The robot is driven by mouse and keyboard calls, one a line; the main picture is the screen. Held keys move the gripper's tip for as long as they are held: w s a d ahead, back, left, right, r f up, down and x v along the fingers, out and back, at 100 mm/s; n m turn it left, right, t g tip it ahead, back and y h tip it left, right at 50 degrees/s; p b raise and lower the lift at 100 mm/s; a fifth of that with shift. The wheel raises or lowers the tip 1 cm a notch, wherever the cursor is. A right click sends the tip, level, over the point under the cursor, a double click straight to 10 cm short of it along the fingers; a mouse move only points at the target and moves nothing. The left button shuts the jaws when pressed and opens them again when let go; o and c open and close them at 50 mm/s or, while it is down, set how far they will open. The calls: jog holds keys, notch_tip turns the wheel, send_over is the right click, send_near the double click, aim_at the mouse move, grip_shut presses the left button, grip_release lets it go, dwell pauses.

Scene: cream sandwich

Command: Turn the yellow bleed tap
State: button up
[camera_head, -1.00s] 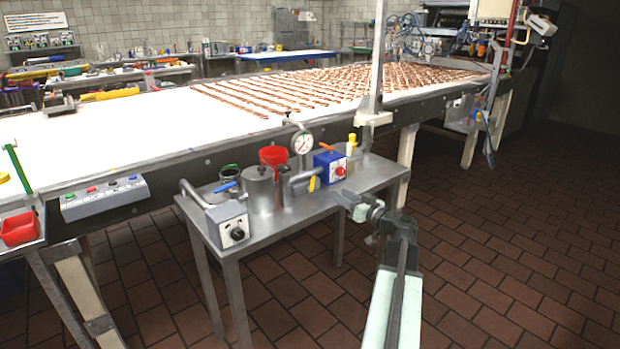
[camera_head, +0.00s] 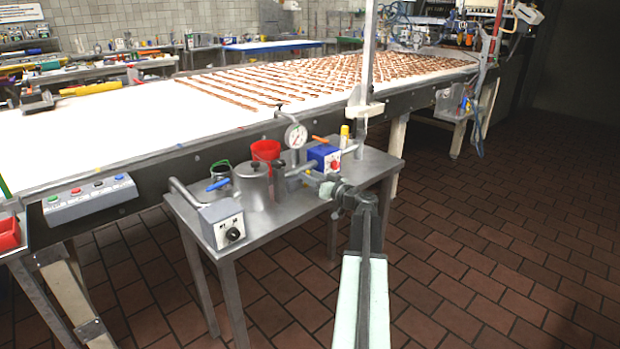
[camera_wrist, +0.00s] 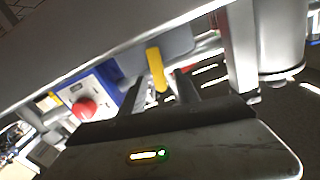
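The yellow bleed tap (camera_wrist: 156,68) shows in the wrist view as a short yellow lever hanging below a grey metal part. My gripper (camera_wrist: 160,84) is open there, its two dark fingers apart. The lever's lower end lies between the fingertips in the picture; I see no clear contact. In the head view my gripper (camera_head: 326,189) is at the front edge of the small metal table, right of the steel pot (camera_head: 254,184).
A blue box (camera_head: 324,156) with a red knob (camera_wrist: 84,109) stands close by. A pressure gauge (camera_head: 296,136), red cup (camera_head: 266,150) and grey control box (camera_head: 222,222) share the metal table (camera_head: 283,215). The conveyor (camera_head: 150,120) runs behind. The tiled floor at right is clear.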

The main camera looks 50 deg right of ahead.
grip_shut()
jog(key=m, duration=0.1)
jog(key=d+m, duration=0.1)
jog(key=m, duration=0.3)
jog(key=shift+d+f+b, duration=0.25)
jog(key=shift+f+b, duration=0.1)
grip_release()
jog(key=shift+s, duration=0.1)
jog(key=s, duration=0.7)
jog(key=shift+s+a, duration=0.3)
